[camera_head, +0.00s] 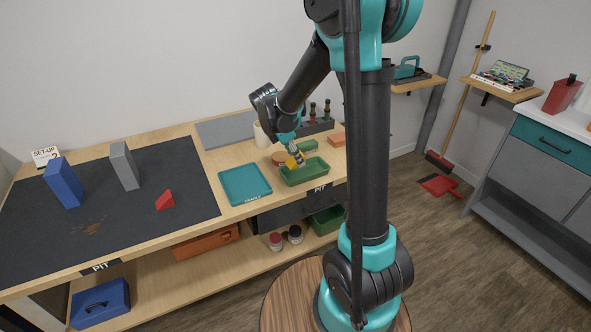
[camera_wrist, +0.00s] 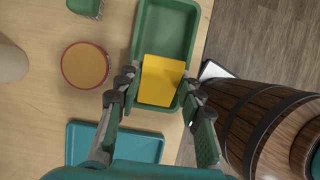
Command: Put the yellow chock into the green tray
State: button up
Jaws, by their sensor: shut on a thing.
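The yellow chock (camera_head: 296,160) is held between the fingers of my gripper (camera_head: 291,146). In the wrist view the yellow chock (camera_wrist: 162,80) shows as a flat yellow face between the two fingertips of my gripper (camera_wrist: 158,82). The green tray (camera_head: 305,179) stands on the wooden bench near its front right edge. In the wrist view the green tray (camera_wrist: 166,12) lies behind and below the chock, which hides part of its floor. The chock appears to be above the tray; the exact height is hard to tell.
A teal tray (camera_head: 245,184) lies to the left of the green tray. A round tub with an orange-brown top (camera_wrist: 85,65) and a small green container (camera_wrist: 86,8) are close by. A red wedge (camera_head: 165,200) and a blue block (camera_head: 64,183) stand on the dark mat.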

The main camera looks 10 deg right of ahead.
aim_at(296, 178)
jog(key=shift+f, duration=2.8)
jog(key=shift+f, duration=0.15)
jog(key=o, duration=0.9)
jog(key=v, duration=1.2)
jog(key=s+d+f+m+t+y, duration=0.1)
jog(key=s+d+f+m, duration=0.1)
jog(key=s+m, duration=0.4)
jog(key=s+d+f+m+t+y, duration=0.1)
jog(key=s+d+f+m+y, duration=0.1)
jog(key=s+m, duration=0.5)
jog(key=s+d+f+m+y, duration=0.1)
jog(key=s+d+f+m, duration=0.3)
jog(key=s+d+m, duration=0.2)
jog(key=shift+s+f+m+t, duration=0.1)
jog(key=shift+s+m+t, duration=0.4)
jog(key=shift+m, duration=0.8)
